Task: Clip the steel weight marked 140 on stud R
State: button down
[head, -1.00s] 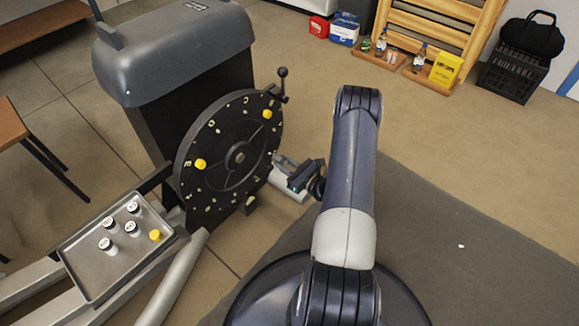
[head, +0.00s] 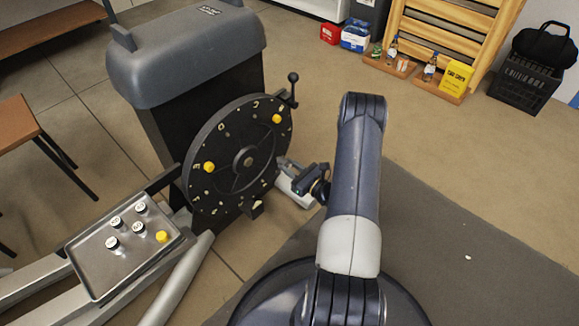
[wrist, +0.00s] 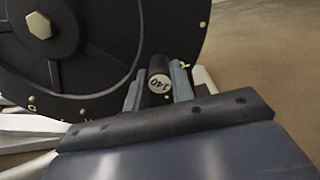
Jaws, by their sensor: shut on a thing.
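My gripper (wrist: 158,88) is shut on the steel weight marked 140 (wrist: 160,84), a small cylinder whose printed end faces the wrist camera. The black wheel disc (wrist: 75,45) fills the upper left of the wrist view, and the weight is at its lower right edge there. In the head view the disc (head: 222,178) carries a ring of pale letters and two yellow pieces (head: 209,167). My gripper (head: 290,180) is beside the disc's right edge, partly hidden by my arm. I cannot tell which stud is R, or whether the weight touches one.
A metal tray (head: 92,281) at the lower left holds several white-topped weights and one yellow piece (head: 162,236). A crank handle (head: 292,88) stands up at the disc's upper right edge. A grey housing (head: 190,55) is behind the disc.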

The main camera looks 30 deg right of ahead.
jog(key=shift+w+a, duration=0.2)
jog(key=shift+w, duration=0.3)
dwell(0.6)
jog(key=c, duration=1.1)
grip_release()
jog(key=p+v, duration=0.2)
jog(key=v, duration=0.8)
jog(key=shift+s+d, duration=0.15)
jog(key=shift+s, duration=0.2)
jog(key=b+x, duration=0.2)
jog(key=x, duration=0.9)
jog(key=shift+s, duration=0.25)
